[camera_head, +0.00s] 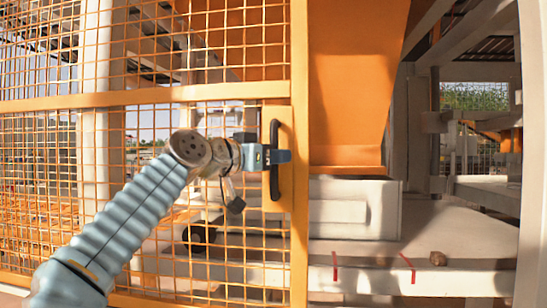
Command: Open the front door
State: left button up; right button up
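The front door (150,98) is an orange frame with wire mesh that fills the left and middle of the head view. Its black vertical handle (275,187) sits on an orange plate near the door's right edge. My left gripper (279,157) is at the handle's middle, with its fingers across the bar, and looks shut on it. The far finger is hidden. To the right of the door's edge post (299,230) there is a wide gap without mesh, so the doorway stands open there. My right gripper is not in view.
Through the gap I see an orange chute (350,85), a pale box-shaped block (355,208) and a light floor ledge with red marks (335,265). A pale post (532,160) bounds the right side.

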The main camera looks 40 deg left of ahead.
pick_arm(q)
jog(key=shift+o, duration=0.7)
jog(key=shift+s, duration=0.25)
jog(key=s+b, duration=0.1)
jog(key=s, duration=1.2)
jog(key=shift+s+a+b, duration=0.15)
jog(key=shift+a+b, duration=0.1)
jog(key=shift+b, duration=0.05)
